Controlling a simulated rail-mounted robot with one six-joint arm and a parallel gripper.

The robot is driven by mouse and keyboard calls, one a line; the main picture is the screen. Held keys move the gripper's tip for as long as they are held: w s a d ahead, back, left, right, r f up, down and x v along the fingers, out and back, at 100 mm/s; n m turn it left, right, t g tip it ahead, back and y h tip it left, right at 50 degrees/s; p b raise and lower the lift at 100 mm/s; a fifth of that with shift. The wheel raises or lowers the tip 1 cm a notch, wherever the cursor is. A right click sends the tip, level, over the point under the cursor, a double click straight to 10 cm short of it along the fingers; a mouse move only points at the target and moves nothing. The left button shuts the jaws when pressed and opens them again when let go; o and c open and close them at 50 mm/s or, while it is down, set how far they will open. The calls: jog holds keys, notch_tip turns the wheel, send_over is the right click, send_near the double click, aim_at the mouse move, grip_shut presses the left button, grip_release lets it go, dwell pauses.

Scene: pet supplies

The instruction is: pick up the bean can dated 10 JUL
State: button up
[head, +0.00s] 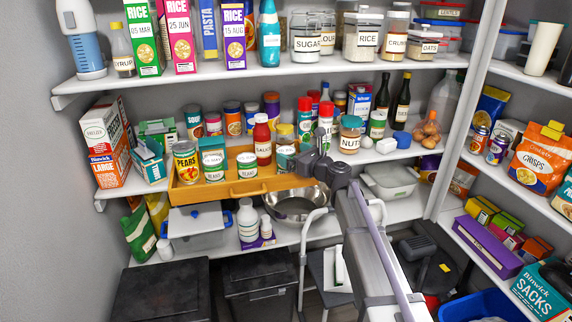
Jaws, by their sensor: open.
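Several cans stand in an orange-brown tray (262,185) on the middle shelf. A green and white bean can (214,166) is left of centre, with a small date above its label that looks like a MAY date. A second bean can (246,166) stands to its right. A third similar can (285,158) stands further right, partly hidden by my gripper. I cannot read 10 JUL on any can. My gripper (310,160) is open at the tray's right end, beside the third can. I cannot see anything held in it.
A pear can (185,162) and a red salsa jar (262,140) also stand in the tray. A nut jar (350,134) is right of my gripper. A metal bowl (292,206) sits below the tray's right part. The upper shelf (260,74) overhangs the cans.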

aim_at(285, 149)
jog(key=x, duration=0.4)
jog(key=shift+w+a+f, duration=0.1)
jog(key=shift+w+f, duration=0.05)
jog(key=shift+w, duration=0.05)
jog(key=shift+s, duration=0.1)
jog(key=c, duration=1.2)
